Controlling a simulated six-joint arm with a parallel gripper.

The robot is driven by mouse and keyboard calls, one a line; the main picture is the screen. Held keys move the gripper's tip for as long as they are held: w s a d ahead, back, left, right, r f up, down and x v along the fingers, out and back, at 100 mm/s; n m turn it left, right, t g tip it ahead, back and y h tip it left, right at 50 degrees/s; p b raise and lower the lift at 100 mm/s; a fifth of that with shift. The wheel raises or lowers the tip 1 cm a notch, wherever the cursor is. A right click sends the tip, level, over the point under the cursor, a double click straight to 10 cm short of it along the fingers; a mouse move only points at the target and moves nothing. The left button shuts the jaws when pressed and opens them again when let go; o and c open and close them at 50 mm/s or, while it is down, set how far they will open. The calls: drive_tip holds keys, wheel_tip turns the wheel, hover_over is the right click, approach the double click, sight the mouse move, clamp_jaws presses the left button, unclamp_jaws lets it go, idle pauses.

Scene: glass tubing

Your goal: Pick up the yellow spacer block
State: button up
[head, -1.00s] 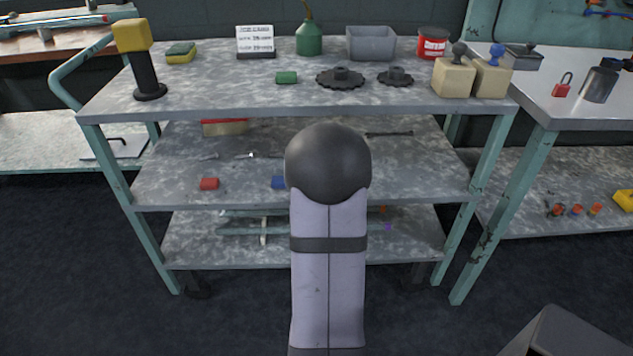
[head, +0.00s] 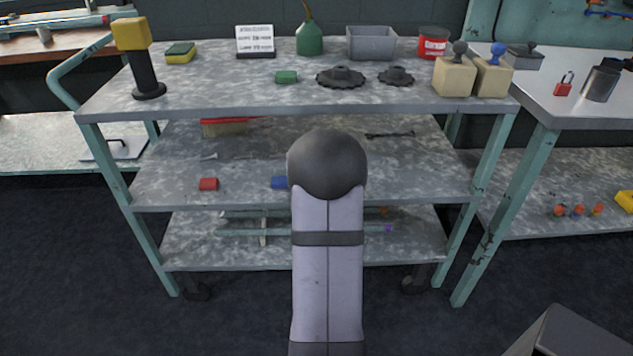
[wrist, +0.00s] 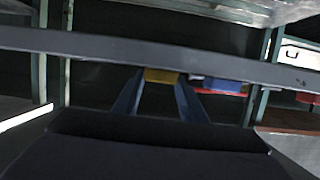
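A yellow block (wrist: 161,76), which I take to be the spacer block, shows in the wrist view just under a long grey bar. My gripper (wrist: 160,85) shows there as two blue-grey fingers standing apart, pointing at the block. The block fills the gap seen at the fingertips. I cannot tell whether the fingers touch it. The gripper looks open. In the head view my own arm stands in front of the shelves and hides the gripper and this block.
The grey shelf edge (wrist: 60,42) crosses close by in the wrist view. In the head view a red block (head: 208,184) and a blue block (head: 279,182) sit on the middle shelf (head: 160,185). A red brush (head: 225,127) lies behind them.

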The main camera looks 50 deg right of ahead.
drive_tip(key=shift+c, duration=0.9)
drive_tip(key=shift+r, duration=0.1)
